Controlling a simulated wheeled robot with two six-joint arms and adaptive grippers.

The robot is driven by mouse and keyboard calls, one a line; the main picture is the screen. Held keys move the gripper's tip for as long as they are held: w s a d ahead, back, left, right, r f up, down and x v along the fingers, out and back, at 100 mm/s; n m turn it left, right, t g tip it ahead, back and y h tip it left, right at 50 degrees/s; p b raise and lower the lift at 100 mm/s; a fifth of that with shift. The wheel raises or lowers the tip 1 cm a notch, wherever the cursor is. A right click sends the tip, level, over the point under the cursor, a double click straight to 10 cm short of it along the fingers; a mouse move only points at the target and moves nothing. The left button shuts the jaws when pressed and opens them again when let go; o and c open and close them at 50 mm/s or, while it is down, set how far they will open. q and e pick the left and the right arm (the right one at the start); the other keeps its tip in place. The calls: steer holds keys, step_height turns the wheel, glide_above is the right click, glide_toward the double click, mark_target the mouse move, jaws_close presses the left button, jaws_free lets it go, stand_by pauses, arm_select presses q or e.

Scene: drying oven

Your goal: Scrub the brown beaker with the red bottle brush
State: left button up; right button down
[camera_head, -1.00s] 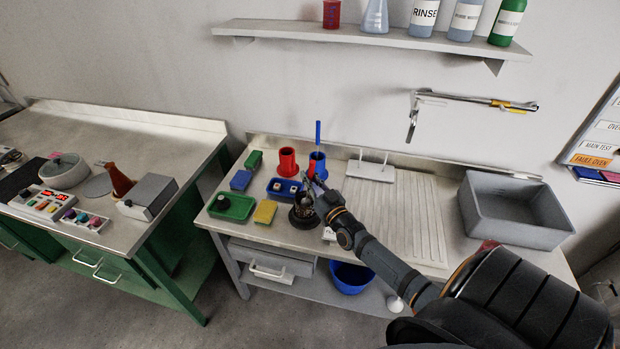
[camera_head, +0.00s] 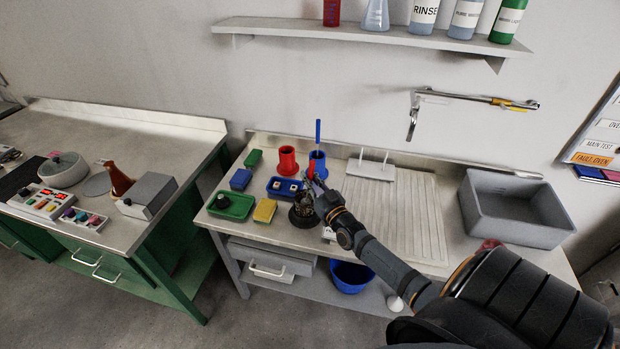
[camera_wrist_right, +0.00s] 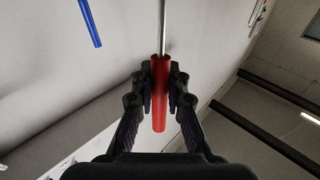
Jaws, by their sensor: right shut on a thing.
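My right gripper (camera_head: 314,190) is over the front of the sink bench, at the dark round vessel. In the right wrist view it is shut on the red handle (camera_wrist_right: 160,95) of the bottle brush, and a thin metal shaft (camera_wrist_right: 163,25) runs on from the handle. The bristles are not visible there. The dark brownish vessel (camera_head: 303,218) stands on the bench just below the gripper and looks like the brown beaker. The gripper partly covers it, and I cannot tell whether the brush is inside. My left gripper is not in view.
A red holder (camera_head: 287,160) and a blue holder (camera_head: 317,165) with a blue-handled brush stand behind. A blue tray (camera_head: 272,192), a green tray (camera_head: 248,214) and a yellow sponge (camera_head: 265,211) lie to the left. A peg rack (camera_head: 371,170) and grey basin (camera_head: 510,215) are to the right.

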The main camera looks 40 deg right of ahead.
steer(key=shift+f+b, duration=0.35)
steer(key=shift+f, duration=0.15)
